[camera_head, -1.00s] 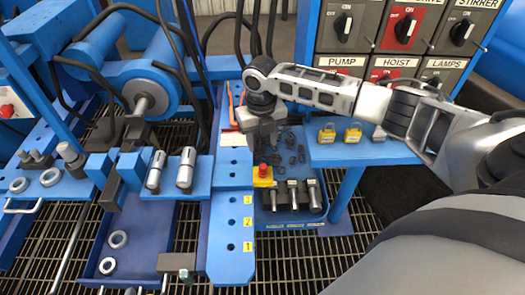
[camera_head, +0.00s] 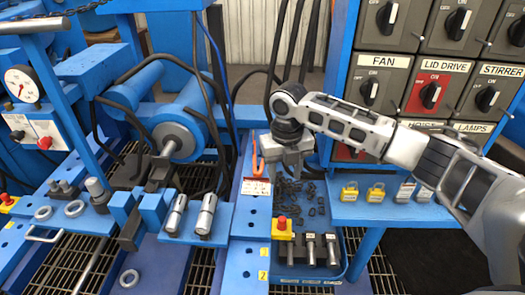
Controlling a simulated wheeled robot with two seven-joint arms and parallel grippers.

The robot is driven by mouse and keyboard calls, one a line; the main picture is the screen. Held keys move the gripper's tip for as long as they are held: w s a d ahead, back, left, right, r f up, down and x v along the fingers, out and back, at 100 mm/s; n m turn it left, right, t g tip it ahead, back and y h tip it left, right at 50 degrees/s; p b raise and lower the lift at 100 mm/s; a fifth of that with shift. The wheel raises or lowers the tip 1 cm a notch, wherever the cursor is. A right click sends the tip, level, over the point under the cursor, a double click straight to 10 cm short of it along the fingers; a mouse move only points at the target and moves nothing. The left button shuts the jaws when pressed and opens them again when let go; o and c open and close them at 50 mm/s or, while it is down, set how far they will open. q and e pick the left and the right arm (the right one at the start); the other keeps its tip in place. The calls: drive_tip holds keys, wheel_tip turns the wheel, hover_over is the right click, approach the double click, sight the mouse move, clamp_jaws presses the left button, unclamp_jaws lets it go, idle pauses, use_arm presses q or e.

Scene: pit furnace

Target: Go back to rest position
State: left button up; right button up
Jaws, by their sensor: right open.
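My right gripper (camera_head: 292,168) is grey and points down. Its arm comes in from the right, in front of the lower switches. It hangs above the far part of a blue tray (camera_head: 345,262) that holds small dark parts. The fingers look apart, with nothing seen between them. My left gripper is out of view.
Several metal cylinders (camera_head: 309,249) and a yellow box with a red button (camera_head: 282,228) stand in the tray's near part. Yellow padlocks (camera_head: 349,191) sit on a blue ledge to the right. A switch panel (camera_head: 422,92) rises behind my right arm. A gauge (camera_head: 21,84) is at far left.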

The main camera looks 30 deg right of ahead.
drive_tip(key=shift+f, duration=0.1)
drive_tip(key=s+a+f+m+t+y+p, duration=0.1)
drive_tip(key=s+a+f+m+y, duration=0.1)
drive_tip(key=s+a+f+m, duration=0.3)
drive_tip(key=a+f+m+t+y, duration=0.1)
drive_tip(key=a+f+m+t, duration=0.15)
drive_tip(key=a, duration=0.45)
drive_tip(key=s+a+f+m+t+y+p, duration=0.1)
drive_tip(key=s+a+f+m+y, duration=0.1)
drive_tip(key=s+a+f+m, duration=0.3)
drive_tip(key=s+r+m+t, duration=0.2)
drive_tip(key=s+m+t, duration=0.1)
drive_tip(key=m, duration=0.6)
drive_tip(key=s+d+r+m+t+h+p, duration=0.1)
drive_tip(key=s+r+m+t, duration=0.2)
drive_tip(key=m, duration=0.7)
drive_tip(key=shift+s+d+r, duration=0.2)
drive_tip(key=shift+s+d, duration=0.05)
drive_tip(key=shift+s, duration=0.8)
